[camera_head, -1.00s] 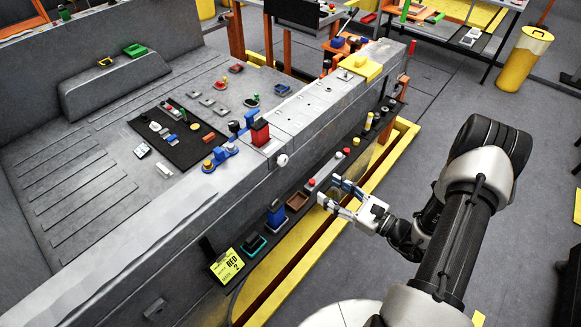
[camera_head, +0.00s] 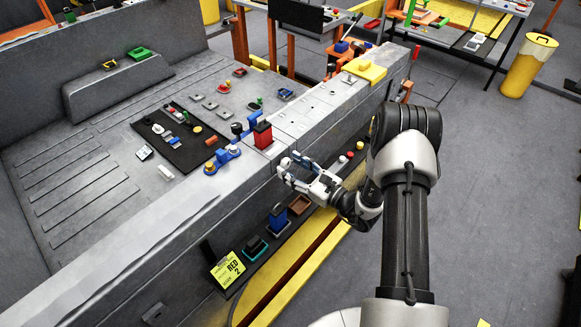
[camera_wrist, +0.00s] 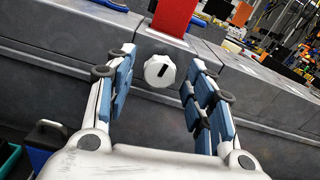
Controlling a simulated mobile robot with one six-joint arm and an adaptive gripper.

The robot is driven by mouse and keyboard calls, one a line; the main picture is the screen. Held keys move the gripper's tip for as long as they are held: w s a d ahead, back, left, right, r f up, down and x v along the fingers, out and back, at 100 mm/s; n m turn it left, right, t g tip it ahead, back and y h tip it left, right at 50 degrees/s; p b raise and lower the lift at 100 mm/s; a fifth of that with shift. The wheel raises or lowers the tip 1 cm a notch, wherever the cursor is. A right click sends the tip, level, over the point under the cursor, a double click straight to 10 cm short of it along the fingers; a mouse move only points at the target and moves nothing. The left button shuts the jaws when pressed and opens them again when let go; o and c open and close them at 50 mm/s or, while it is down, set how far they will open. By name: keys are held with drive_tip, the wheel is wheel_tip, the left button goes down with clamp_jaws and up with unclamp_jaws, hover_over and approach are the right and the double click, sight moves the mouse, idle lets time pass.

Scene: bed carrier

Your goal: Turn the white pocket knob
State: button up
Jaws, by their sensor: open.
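The white pocket knob (camera_wrist: 158,71) is a faceted round knob with a dark slot mark, on the grey side wall of the bed. In the wrist view it sits between and beyond my open fingers, with free space on both sides. In the head view the knob (camera_head: 285,162) shows just at the fingertips of my gripper (camera_head: 287,170). In the wrist view my gripper (camera_wrist: 160,88) has blue-padded fingers spread wide and empty. I cannot tell the exact depth gap between the fingertips and the knob.
A red block (camera_head: 263,134) stands on the ledge above the knob. A narrow shelf (camera_head: 268,238) below the wall holds a blue item (camera_head: 278,217) and small trays.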

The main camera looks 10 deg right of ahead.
drive_tip(key=shift+w+a, duration=0.3)
drive_tip(key=shift+w, duration=0.15)
drive_tip(key=c, duration=1.1)
